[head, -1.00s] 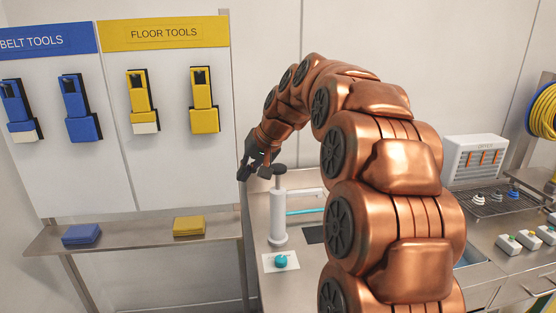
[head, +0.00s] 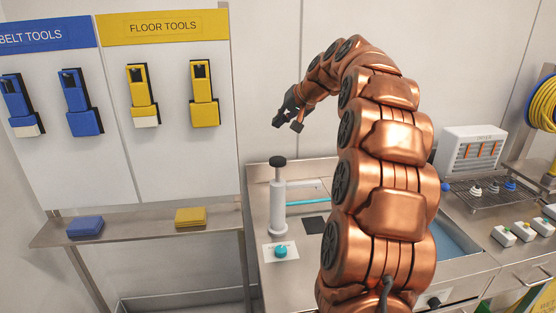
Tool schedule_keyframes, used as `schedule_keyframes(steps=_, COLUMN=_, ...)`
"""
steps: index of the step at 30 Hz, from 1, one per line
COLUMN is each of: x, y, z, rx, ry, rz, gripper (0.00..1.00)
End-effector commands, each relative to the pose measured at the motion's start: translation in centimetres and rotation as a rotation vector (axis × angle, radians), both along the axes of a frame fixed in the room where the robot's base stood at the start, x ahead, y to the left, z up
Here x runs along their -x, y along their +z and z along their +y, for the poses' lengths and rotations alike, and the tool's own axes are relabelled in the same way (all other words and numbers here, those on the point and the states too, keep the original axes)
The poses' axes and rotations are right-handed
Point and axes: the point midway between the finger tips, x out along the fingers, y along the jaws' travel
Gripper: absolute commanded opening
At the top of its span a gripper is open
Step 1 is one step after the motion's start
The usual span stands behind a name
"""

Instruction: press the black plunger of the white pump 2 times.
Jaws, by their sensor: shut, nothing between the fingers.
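The white pump (head: 278,207) stands upright on the steel counter, left of my arm. Its black plunger (head: 278,161) sits on top, raised a little above the white body on a short stem. My gripper (head: 286,122) is above and slightly right of the plunger in the picture, apart from it. Its dark fingers are shut with nothing between them. No part of the pump is hidden.
A white card with a teal knob (head: 281,252) lies in front of the pump. A wire rack (head: 487,191) with small cups and a white box (head: 469,150) stand at the right. Yellow and blue tools hang on the left wall panel above a shelf (head: 140,227).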

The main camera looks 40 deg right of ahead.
Motion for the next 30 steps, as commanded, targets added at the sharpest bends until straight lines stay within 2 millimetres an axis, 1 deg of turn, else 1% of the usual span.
schedule_keyframes(steps=5, x=0.0, y=-1.1, z=0.0, rx=-0.001, ry=0.000, rz=0.002, gripper=0.00)
schedule_keyframes(steps=11, x=0.0, y=-3.1, z=0.0, rx=0.000, ry=-0.001, rz=0.001, gripper=0.00)
schedule_keyframes(steps=21, x=0.0, y=-7.4, z=0.1, rx=-0.002, ry=0.001, rz=0.002, gripper=0.00)
schedule_keyframes(steps=25, x=0.0, y=-8.4, z=0.0, rx=-0.001, ry=0.000, rz=0.001, gripper=0.00)
schedule_keyframes(steps=30, x=0.0, y=-8.7, z=0.0, rx=-0.001, ry=-0.001, rz=0.000, gripper=0.00)
